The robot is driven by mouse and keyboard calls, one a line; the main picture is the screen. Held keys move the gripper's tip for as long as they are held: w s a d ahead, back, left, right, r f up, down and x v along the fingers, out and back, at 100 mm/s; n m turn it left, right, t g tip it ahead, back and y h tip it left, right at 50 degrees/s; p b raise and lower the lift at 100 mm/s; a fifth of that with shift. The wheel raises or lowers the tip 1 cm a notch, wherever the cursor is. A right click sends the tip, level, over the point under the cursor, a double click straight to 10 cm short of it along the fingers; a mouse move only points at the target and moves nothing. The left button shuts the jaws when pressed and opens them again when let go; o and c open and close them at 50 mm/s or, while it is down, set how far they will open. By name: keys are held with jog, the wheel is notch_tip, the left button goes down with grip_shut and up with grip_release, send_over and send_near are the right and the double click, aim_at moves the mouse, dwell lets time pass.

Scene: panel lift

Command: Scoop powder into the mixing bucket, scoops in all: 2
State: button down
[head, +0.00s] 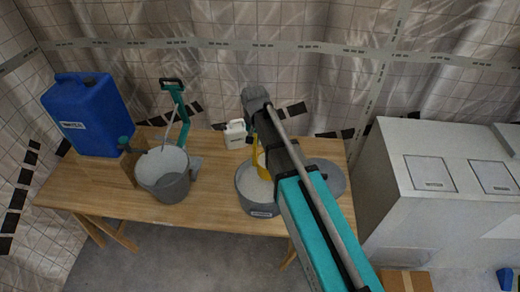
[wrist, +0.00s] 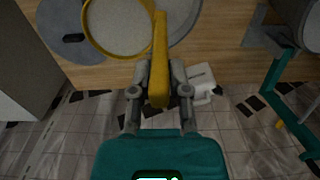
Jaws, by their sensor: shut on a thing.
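My gripper (wrist: 158,82) is shut on the handle of a yellow scoop (wrist: 160,45). In the head view the scoop (head: 262,163) shows at the tub (head: 262,210), which holds pale powder, partly hidden by my arm. The grey mixing bucket (head: 165,187) stands left of the tub with pale grey contents. Part of it shows at the wrist view's right edge (wrist: 306,22).
A grey lid (head: 328,178) lies right of the tub. A white jug (head: 235,134) stands behind. A teal mixer stand (head: 178,103) is behind the bucket, and a blue canister (head: 90,115) stands at the table's left. The table (head: 215,205) is clear between bucket and tub.

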jog(key=a+r+p, duration=0.3)
jog(key=a, duration=2)
jog(key=a+r+p, duration=0.4)
jog(key=a, duration=1.9)
jog(key=shift+w+a, duration=0.25)
jog(key=shift+a, duration=0.15)
jog(key=shift+d, duration=0.2)
